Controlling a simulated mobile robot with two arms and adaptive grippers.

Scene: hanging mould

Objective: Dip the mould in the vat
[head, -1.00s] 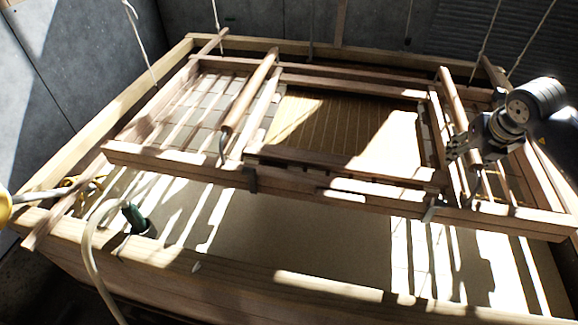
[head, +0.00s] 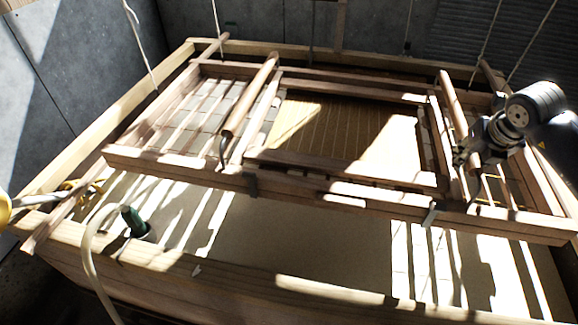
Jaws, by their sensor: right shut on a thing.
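The mould (head: 255,181) is a wide wooden frame with a ribbed tan screen (head: 318,128) in its middle, sunlit in part. It hangs on ropes over the vat and looks level. Two round wooden handles lie across it, a left handle (head: 250,95) and a right handle (head: 452,103). My right gripper (head: 466,157) is shut on the near end of the right handle; its fingertips are partly in shadow. The vat (head: 190,262) is a large wooden box with pale contents (head: 300,235), striped by shadows of the frame. My left gripper cannot be made out.
A pale hose (head: 88,250) arches over the vat's front left edge beside a dark green handle-like piece (head: 132,220). A yellow object (head: 4,208) shows at the left edge. Ropes (head: 138,45) run upward, and grey walls (head: 70,80) stand close behind.

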